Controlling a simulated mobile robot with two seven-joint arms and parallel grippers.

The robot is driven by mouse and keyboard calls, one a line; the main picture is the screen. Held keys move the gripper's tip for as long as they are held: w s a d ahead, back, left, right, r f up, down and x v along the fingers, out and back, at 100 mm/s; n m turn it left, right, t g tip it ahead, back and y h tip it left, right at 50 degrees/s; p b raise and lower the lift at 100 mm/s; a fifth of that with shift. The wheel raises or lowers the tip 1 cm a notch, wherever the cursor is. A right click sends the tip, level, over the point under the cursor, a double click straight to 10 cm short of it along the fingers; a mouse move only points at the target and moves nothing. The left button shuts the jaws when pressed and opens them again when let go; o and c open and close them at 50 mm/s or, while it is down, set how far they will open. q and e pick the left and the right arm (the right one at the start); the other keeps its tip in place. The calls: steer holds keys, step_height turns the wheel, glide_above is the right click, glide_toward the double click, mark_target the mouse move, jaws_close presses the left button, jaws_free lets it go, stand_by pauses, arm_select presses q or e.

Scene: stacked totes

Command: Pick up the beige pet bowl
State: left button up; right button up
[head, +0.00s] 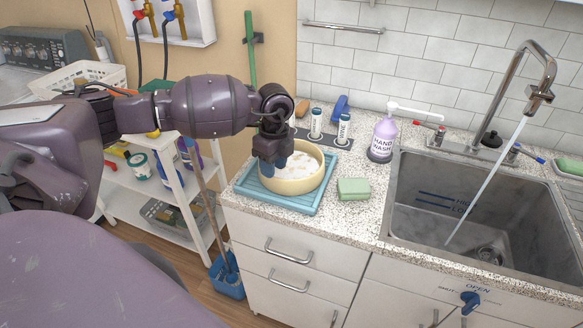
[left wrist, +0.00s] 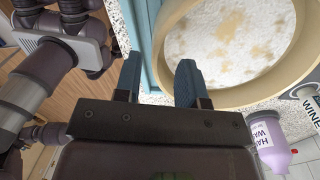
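The beige pet bowl (head: 298,186) stands upright on a blue tray (head: 249,190) at the left end of the counter. Its inside is whitish with brownish patches. In the left wrist view the bowl (left wrist: 234,97) fills the upper right. My left gripper (head: 273,165) points down at the bowl's left rim, its blue fingertips close to it. In the left wrist view the left gripper (left wrist: 158,80) is open. One finger overlaps the bowl's rim and inside; the other is outside it, over the tray's edge. I cannot tell whether they touch the bowl. My right gripper is not in view.
A green sponge (head: 353,189) lies right of the tray. A lilac hand wash bottle (head: 383,139) and two small white containers stand behind. The sink (head: 440,190), tap running, is at right. A white shelf (head: 180,208) with a broom stands left of the counter.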

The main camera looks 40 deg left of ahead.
mark_target(274, 187)
arm_select(q)
steer(key=f, duration=0.4)
steer(key=shift+s+f, duration=0.2)
steer(key=shift+f, duration=0.05)
jaws_close()
